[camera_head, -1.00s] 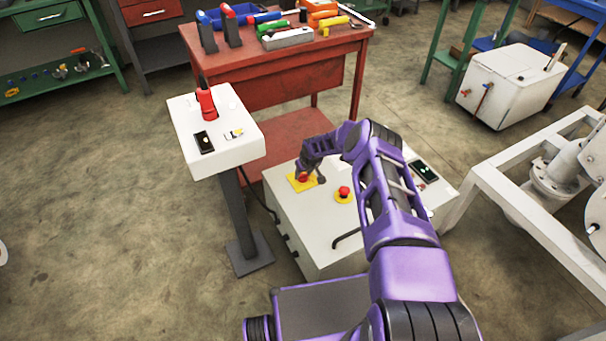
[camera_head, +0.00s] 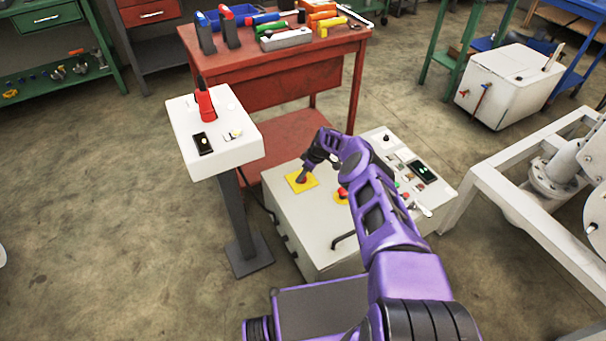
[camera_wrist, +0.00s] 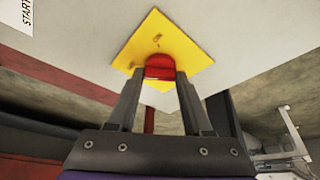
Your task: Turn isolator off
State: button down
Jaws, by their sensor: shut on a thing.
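The isolator is a red knob (camera_wrist: 160,66) on a yellow square plate (camera_wrist: 190,42) on top of a light grey control cabinet (camera_head: 305,225). My gripper (camera_wrist: 160,76) is shut on the red knob, one finger on each side. In the head view, my gripper (camera_head: 303,179) reaches down onto the yellow plate (camera_head: 295,184) and mostly hides the knob. The plate looks turned like a diamond in the wrist view.
A second red button (camera_head: 343,192) on yellow sits right of the plate, partly behind my arm. A pedestal box with a red handle (camera_head: 206,105) stands left. A red tool table (camera_head: 270,75) is behind. A white frame (camera_head: 500,195) stands right.

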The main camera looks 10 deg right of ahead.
dwell(0.5)
jog(key=shift+c, duration=1.6)
grip_release()
jog(key=shift+d+r+p, duration=0.1)
jog(key=shift+r+p, duration=0.2)
jog(key=shift+p, duration=0.05)
jog(key=p+v, duration=0.6)
jog(key=v, duration=1)
jog(key=shift+r+p, duration=0.3)
jog(key=shift+r, duration=0.05)
